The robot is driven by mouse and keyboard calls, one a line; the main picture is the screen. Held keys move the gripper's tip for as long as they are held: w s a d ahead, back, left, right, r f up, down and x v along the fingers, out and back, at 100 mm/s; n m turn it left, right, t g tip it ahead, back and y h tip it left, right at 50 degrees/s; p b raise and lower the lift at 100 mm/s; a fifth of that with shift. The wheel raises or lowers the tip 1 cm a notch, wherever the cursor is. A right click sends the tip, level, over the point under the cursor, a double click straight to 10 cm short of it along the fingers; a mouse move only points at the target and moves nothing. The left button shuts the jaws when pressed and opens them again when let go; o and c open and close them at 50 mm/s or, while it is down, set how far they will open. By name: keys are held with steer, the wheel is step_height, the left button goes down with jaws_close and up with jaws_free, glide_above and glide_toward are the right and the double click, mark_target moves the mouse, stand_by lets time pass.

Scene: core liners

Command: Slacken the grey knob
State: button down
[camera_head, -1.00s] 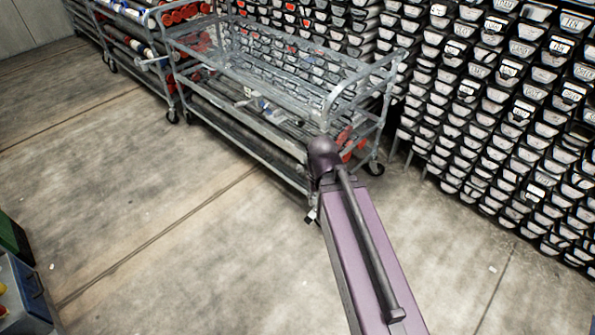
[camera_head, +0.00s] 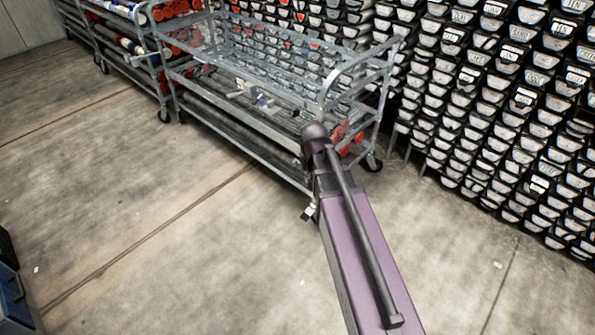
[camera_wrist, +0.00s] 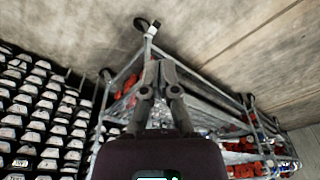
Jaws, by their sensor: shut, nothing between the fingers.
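I cannot make out a grey knob in either view. In the wrist view, my gripper (camera_wrist: 160,64) is shut and empty, its two dark fingers meeting in front of a grey metal cart. The same cart (camera_head: 290,178) stands ahead in the head view. My purple-grey arm covers part of its near right end, and my fingers are hidden there.
The cart carries long grey tubes on its lower level. More carts with red- and white-ended tubes (camera_head: 130,44) stand back left. A wall of stacked, labelled black trays (camera_head: 490,110) fills the right. A blue box (camera_head: 12,300) is at lower left.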

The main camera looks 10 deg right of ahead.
mark_target(298, 163)
steer(key=w+d+f+m+t+b, duration=0.2)
steer(key=w+f+b, duration=0.7)
steer(key=w, duration=0.3)
steer(key=w+d+f+m+t+b, duration=0.2)
steer(key=w+d+f+m+b, duration=0.1)
steer(key=w+f+b, duration=0.7)
steer(key=w+d+f+m+t+b, duration=0.1)
steer(key=w+d+f+m+b, duration=0.1)
steer(key=w+f+b, duration=0.8)
steer(key=shift+w+d+t+b, duration=0.4)
steer(key=shift+w+b, duration=0.8)
steer(key=shift+w, duration=0.7)
steer(key=shift+w+f, duration=0.1)
steer(key=shift+f, duration=0.15)
steer(key=shift+w+a+f+b, duration=0.35)
steer(key=shift+w+f+b, duration=0.95)
steer(key=shift+w, duration=0.2)
steer(key=shift+w+a+f+b, duration=0.35)
steer(key=shift+w+f+b, duration=0.95)
steer(key=shift+w, duration=0.25)
steer(key=shift+w+a+f+b, duration=0.35)
steer(key=shift+w+f+b, duration=0.85)
steer(key=shift+w+b, duration=0.25)
steer(key=shift+d+h, duration=0.2)
steer(key=shift+h, duration=0.1)
steer(key=shift+w+p, duration=0.1)
steer(key=shift+p, duration=0.2)
